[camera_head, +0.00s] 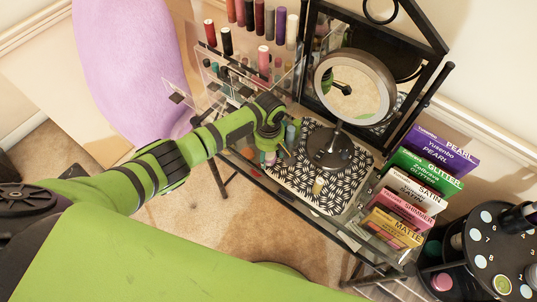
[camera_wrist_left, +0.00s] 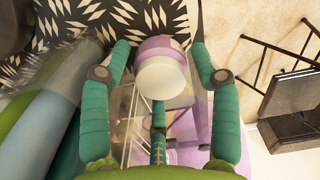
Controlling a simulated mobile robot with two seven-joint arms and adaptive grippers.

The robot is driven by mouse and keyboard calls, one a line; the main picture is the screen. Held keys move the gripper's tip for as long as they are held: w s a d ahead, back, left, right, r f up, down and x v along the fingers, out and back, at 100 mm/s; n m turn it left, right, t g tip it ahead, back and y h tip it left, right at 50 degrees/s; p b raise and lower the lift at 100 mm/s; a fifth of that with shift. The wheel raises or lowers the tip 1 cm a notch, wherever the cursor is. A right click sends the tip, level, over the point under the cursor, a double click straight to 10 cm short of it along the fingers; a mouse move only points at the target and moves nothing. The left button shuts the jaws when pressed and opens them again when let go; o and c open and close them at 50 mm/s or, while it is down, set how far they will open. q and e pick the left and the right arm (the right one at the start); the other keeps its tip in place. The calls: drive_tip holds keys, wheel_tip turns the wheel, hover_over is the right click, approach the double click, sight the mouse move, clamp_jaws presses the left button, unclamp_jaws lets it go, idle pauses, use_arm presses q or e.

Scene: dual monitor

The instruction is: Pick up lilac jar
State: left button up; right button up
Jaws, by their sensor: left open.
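The lilac jar (camera_wrist_left: 160,67) shows in the left wrist view as a lilac body with a round whitish end facing the camera. My left gripper (camera_wrist_left: 161,58) is open, with one green finger on each side of the jar and visible gaps between. A third finger stands below the jar in that view. In the head view my left gripper (camera_head: 275,128) is over the left end of the glass table, beside the patterned mat (camera_head: 325,200). The arm and fingers hide much of that spot there, so I cannot make out the jar clearly. My right gripper is not in view.
A round mirror (camera_head: 350,86) stands on the mat. A clear rack (camera_head: 243,62) with several bottles is behind my wrist. Several coloured boxes (camera_head: 425,183) stand at the right, near a black round organizer (camera_head: 490,255). A lilac seat (camera_head: 125,60) is at left.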

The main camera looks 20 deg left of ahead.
use_arm(q)
drive_tip(key=shift+f, duration=0.1)
drive_tip(key=c, duration=0.9)
